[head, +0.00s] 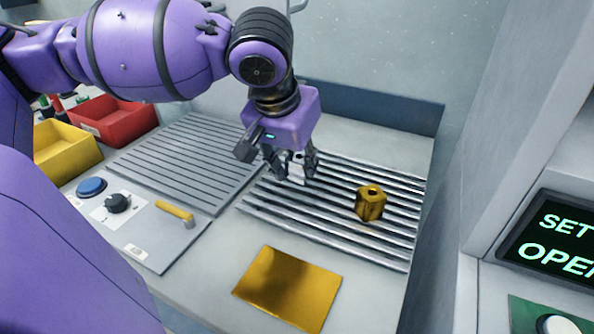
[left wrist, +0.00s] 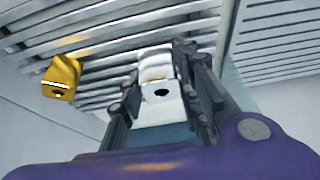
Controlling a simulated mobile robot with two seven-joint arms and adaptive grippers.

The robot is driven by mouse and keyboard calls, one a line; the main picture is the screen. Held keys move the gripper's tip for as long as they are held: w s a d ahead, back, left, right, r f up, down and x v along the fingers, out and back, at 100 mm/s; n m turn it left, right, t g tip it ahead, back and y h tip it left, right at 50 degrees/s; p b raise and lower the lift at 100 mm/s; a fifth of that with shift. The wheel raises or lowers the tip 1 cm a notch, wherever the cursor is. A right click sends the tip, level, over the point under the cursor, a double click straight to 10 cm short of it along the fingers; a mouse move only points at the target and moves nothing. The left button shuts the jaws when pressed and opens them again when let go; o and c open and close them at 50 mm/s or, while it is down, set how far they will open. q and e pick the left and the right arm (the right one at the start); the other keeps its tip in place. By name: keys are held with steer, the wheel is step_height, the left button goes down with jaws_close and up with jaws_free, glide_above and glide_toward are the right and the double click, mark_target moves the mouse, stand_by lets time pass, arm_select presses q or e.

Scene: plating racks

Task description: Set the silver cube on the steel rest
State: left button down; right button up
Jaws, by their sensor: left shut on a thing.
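My left gripper (head: 294,174) is shut on the silver cube (head: 297,172), just over the left part of a shiny slatted metal rack (head: 300,222). In the left wrist view the cube (left wrist: 157,88) shows between the fingers, pale and shiny, with a dark round hole in its near face. I cannot tell whether it touches the slats. This rack looks like steel; a duller grey grooved panel (head: 180,160) lies to its left. My right gripper is not in view.
A flat gold plate (head: 288,288) lies in front. A red bin (head: 112,122), a yellow bin (head: 66,152) and a knob panel (head: 130,220) are at left. A wall bounds the right side.

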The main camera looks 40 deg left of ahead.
arm_select(q)
step_height(320, 180, down, 3)
steer(key=shift+r, duration=0.15)
steer(key=c, duration=1.3)
jaws_free()
